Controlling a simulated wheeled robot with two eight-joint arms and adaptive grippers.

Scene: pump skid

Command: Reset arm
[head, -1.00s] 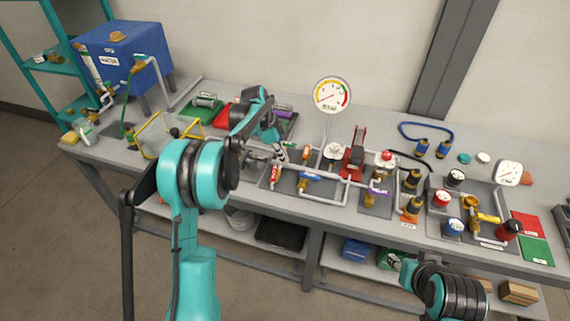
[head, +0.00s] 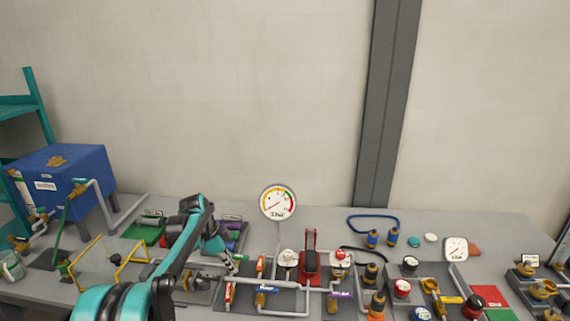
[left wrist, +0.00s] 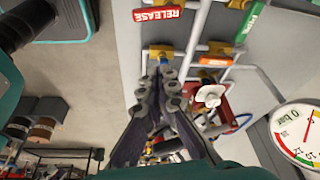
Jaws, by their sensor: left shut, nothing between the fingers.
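My left arm comes in from the lower left in the head view and reaches over the bench. Its gripper (head: 228,264) points down beside the pipework, left of the round gauge (head: 278,202). In the left wrist view the gripper (left wrist: 167,72) has its two fingers together, with nothing held. Whether the fingers touch the fitting cannot be told. My right gripper is not in view.
A red lever valve (head: 311,262) and a blue handle (head: 266,290) stand near the left gripper. A yellow frame (head: 92,262) and a blue tank (head: 62,180) are to the left. A blue hose (head: 372,220) lies at the back. The wall above the bench is clear.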

